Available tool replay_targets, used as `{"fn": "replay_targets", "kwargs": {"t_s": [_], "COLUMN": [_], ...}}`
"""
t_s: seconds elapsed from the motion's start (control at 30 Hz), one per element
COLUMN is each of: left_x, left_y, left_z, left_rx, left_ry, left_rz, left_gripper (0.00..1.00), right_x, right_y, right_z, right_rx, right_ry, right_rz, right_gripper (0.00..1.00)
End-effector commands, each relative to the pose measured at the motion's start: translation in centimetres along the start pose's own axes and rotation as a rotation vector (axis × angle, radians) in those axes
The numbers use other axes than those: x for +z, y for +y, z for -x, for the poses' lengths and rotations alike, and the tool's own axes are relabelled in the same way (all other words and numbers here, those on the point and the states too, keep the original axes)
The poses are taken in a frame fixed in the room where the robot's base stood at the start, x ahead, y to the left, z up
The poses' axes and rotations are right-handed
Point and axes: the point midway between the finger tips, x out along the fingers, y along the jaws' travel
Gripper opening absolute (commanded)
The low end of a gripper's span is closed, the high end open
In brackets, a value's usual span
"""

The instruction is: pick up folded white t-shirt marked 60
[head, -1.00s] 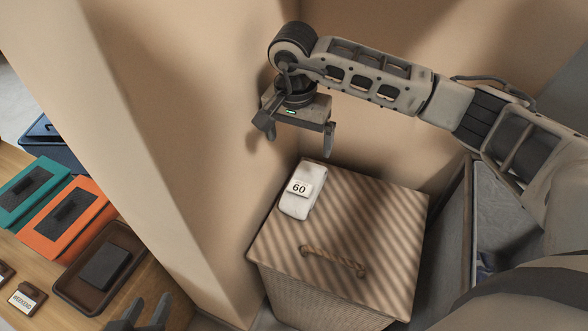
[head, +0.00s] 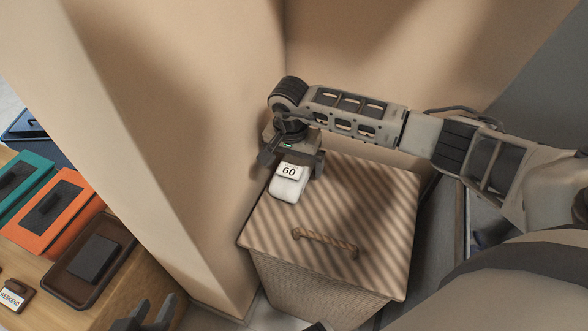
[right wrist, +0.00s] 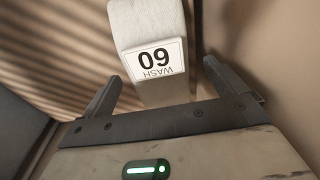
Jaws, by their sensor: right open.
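The folded white t-shirt marked 60 (head: 288,187) lies on the lid of a striped wicker hamper (head: 375,200), near its back left corner. It also shows in the right wrist view (right wrist: 150,25), with its label reading WASH 60. My right gripper (head: 291,167) is open just above the shirt's far end. In the right wrist view its two fingers (right wrist: 160,85) stand on either side of the shirt, with gaps between. The far end of the shirt is hidden under the gripper. My left gripper (head: 143,315) is at the bottom left, its fingers apart, away from the shirt.
A rope handle (head: 325,243) lies on the hamper lid. Beige walls stand close behind and left of the hamper. At the left, a wooden table holds an orange box (head: 85,197), a teal box (head: 35,168), a brown tray (head: 68,284) and a WEEKEND tag (head: 12,297).

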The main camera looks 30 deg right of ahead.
Motion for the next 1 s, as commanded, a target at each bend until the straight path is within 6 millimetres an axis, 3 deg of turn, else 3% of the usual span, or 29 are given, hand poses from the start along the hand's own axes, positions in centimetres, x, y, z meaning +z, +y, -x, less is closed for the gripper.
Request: {"fn": "replay_targets", "kwargs": {"t_s": [0.1, 0.33, 0.5, 0.53, 0.83, 1.0], "left_x": [0.4, 0.6, 0.5, 0.5, 0.3, -0.1], "left_y": [0.0, 0.0, 0.0, 0.0, 0.0, 0.0], "left_z": [-0.5, -0.8, -0.8, -0.8, -0.6, -0.4], "left_rx": [0.005, 0.007, 0.007, 0.007, 0.007, 0.005], "left_ry": [-0.008, -0.018, -0.017, -0.017, -0.010, -0.003], "left_rz": [-0.002, -0.005, -0.005, -0.004, -0.003, -0.004], "left_gripper": [0.36, 0.36, 0.36, 0.36, 0.36, 0.36], "right_x": [0.1, 0.0, 0.0, 0.0, 0.0, -0.2], "right_y": [-0.1, -0.1, -0.1, -0.1, -0.1, -0.1], "right_z": [-1.6, -1.7, -1.7, -1.7, -1.5, -0.4], "right_rx": [0.000, -0.001, -0.001, -0.001, -0.002, -0.003], "right_ry": [-0.002, 0.000, 0.000, 0.000, 0.000, 0.002], "right_rz": [0.000, 0.001, 0.001, 0.001, 0.000, 0.000], "right_gripper": [0.96, 0.96, 0.49, 0.44, 0.44, 0.44]}}
